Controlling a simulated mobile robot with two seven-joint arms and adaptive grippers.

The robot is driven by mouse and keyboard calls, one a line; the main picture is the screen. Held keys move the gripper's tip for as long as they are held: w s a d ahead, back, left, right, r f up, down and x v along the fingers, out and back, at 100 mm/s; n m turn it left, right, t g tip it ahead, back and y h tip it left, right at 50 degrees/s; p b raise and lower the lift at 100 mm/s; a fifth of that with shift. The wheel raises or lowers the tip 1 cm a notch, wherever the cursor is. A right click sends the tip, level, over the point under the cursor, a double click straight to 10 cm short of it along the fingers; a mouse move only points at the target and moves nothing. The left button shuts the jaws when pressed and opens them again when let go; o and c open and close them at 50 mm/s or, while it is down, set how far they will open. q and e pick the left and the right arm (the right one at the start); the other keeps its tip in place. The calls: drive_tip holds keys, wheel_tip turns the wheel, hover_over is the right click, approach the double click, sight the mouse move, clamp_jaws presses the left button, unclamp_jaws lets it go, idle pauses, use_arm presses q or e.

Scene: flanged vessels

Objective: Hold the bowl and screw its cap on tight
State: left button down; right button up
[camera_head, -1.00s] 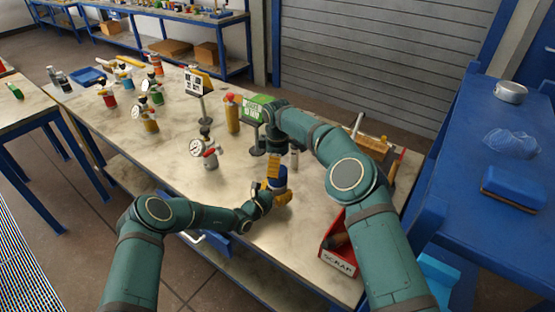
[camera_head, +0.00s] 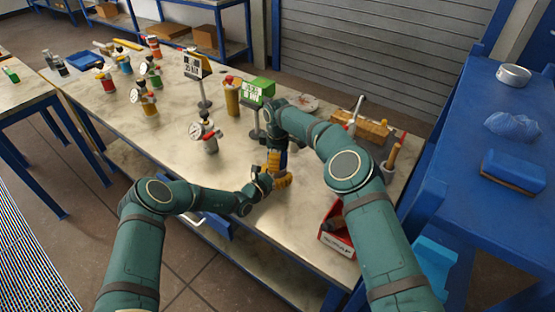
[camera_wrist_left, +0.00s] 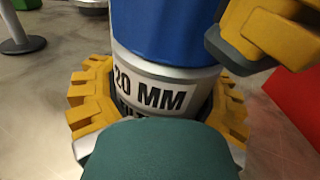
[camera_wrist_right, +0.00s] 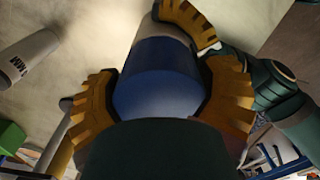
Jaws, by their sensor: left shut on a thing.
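The bowl (camera_wrist_left: 150,88) is a silver-grey cylinder with a "20 MM" label. It stands upright in my left gripper (camera_head: 272,183), whose yellow fingers close around it in the left wrist view (camera_wrist_left: 160,105). The blue cap (camera_wrist_left: 165,30) sits on top of the bowl; its thread is hidden. My right gripper (camera_head: 277,161) is above, pointing down. In the right wrist view its fingers (camera_wrist_right: 162,88) stand on both sides of the cap (camera_wrist_right: 158,75), close to it but not clearly pressing on it.
A red scrap bin (camera_head: 337,243) stands at the table's front right. A gauge vessel (camera_head: 207,138), a yellow bottle (camera_head: 232,97) and a green-topped sign (camera_head: 258,91) stand behind. A wooden block (camera_head: 373,130) lies at right.

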drive_tip(key=shift+c, duration=0.2)
drive_tip(key=m, duration=0.4)
drive_tip(key=shift+r, duration=0.1)
drive_tip(key=m, duration=0.4)
drive_tip(key=o, duration=1.2)
drive_tip(key=shift+r, duration=2.25)
